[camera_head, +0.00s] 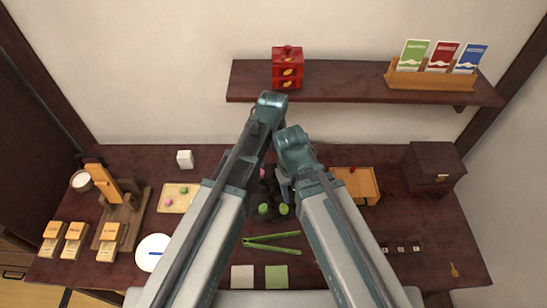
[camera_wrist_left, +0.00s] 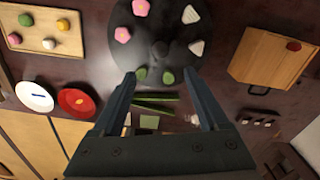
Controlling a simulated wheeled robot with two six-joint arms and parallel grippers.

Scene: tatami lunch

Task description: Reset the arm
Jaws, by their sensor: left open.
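My left gripper (camera_head: 270,186) hangs over the middle of the dark table, mostly covered by my own arms in the head view. In the left wrist view its two fingers (camera_wrist_left: 159,78) are wide apart with nothing held between them. Below and beyond them is a round black stand (camera_wrist_left: 160,25) with pink, white triangular and green pieces around its edge. My right arm is raised beside the left one in the head view, and its gripper is hidden.
Green tongs (camera_head: 270,241) lie in front. A pale wooden tray (camera_head: 167,207) and a white plate (camera_head: 152,253) are at left. A wooden box (camera_head: 369,185) and a dark chest (camera_head: 433,168) are at right. A wall shelf (camera_head: 345,87) holds a red box (camera_head: 287,68).

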